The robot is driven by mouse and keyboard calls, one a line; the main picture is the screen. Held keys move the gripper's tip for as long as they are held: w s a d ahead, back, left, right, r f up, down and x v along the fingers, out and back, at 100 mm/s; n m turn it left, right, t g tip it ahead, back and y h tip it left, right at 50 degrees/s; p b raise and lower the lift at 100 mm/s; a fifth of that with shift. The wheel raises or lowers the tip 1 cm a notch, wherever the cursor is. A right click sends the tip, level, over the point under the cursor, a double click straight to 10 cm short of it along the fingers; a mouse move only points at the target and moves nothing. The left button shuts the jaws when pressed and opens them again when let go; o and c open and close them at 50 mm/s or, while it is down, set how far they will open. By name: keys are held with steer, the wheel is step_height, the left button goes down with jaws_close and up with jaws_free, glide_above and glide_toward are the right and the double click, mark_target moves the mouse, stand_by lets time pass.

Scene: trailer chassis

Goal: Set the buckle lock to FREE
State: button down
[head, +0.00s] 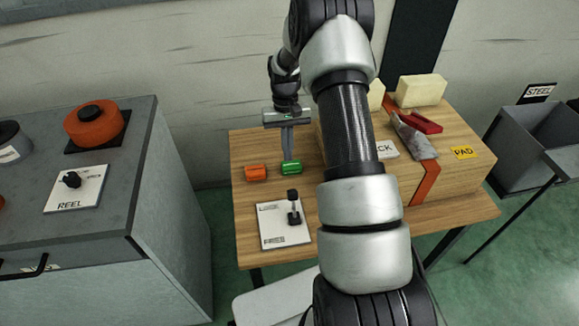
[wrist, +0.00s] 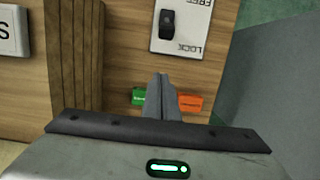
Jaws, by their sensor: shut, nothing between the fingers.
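The buckle lock is a white plate (head: 272,232) on the wooden table, left of my arm, with a small black lever (head: 293,207) at its right side. In the wrist view the plate (wrist: 187,32) appears upside down, with FREE at the top edge, LOCK nearer my fingers, and the black knob (wrist: 167,22) between. In the head view the lever's knob stands above its base, toward the far LOCK end; its exact tilt is unclear. My gripper (head: 287,158) is shut and empty, pointing down beside the green block, apart from the lever. Its closed fingertips (wrist: 160,76) also show in the wrist view.
An orange block (head: 256,173) and a green block (head: 291,168) sit behind the plate, close to my fingers. A wooden box (head: 392,187) with an orange strap stands right. A grey cabinet (head: 168,190) with a REEL switch (head: 71,180) is left, across a gap.

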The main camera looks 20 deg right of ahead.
mark_target(293, 204)
steer(key=f, duration=0.3)
steer(key=s+f, duration=0.1)
steer(key=f, duration=0.1)
steer(key=s+f, duration=0.1)
steer(key=f, duration=0.2)
steer(key=shift+s+a+f+b, duration=0.15)
steer(key=shift+a+f+b, duration=0.1)
steer(key=shift+f+b, duration=0.15)
steer(key=s, duration=0.1)
steer(key=s+r, duration=0.1)
steer(key=shift+s+a+r, duration=0.3)
steer(key=shift+s+r, duration=0.05)
steer(key=shift+s, duration=0.05)
